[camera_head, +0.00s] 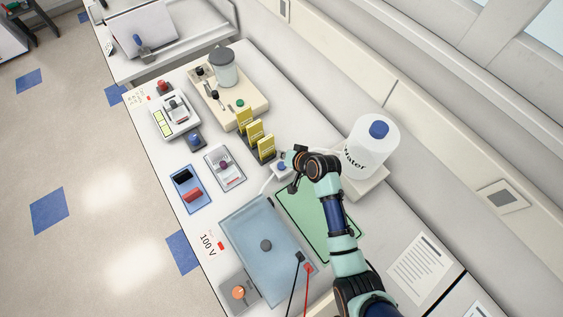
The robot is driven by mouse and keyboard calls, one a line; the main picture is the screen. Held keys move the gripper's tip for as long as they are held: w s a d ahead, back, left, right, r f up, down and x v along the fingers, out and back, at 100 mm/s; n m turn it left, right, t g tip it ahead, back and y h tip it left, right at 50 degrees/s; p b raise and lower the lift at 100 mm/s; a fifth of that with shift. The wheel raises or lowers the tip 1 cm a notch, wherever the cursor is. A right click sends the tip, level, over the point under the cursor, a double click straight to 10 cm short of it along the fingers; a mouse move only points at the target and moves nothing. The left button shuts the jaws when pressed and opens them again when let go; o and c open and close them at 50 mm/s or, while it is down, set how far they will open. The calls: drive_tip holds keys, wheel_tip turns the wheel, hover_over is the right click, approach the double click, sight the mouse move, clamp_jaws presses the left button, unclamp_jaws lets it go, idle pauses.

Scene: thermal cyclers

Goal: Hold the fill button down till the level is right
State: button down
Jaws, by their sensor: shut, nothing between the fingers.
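A small white box with a blue button (282,167) stands in the middle of the bench, left of my arm. My gripper (292,178) is shut and empty, right beside this button. I cannot tell whether it touches the button. A white water bottle (366,155) with a blue cap stands on a pale base behind my arm. A pale tube (266,184) runs from the white box toward a blue see-through tank (245,228). The liquid level is too small to tell from here.
A green mat (293,207) lies under my arm. Yellow cards (255,135) stand in a rack near my gripper. A pale station with a grey-lidded jar (223,72) is farther back. Black and red leads (307,268) cross the tank's front. Small devices line the left edge.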

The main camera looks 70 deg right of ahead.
sight(279, 162)
wheel_tip(279, 162, down, 5)
drive_tip(key=b, duration=0.3)
drive_tip(key=shift+f, duration=0.1)
idle(1.2)
drive_tip(key=shift+f, duration=0.3)
drive_tip(key=shift+f+b, duration=0.45)
idle(5.4)
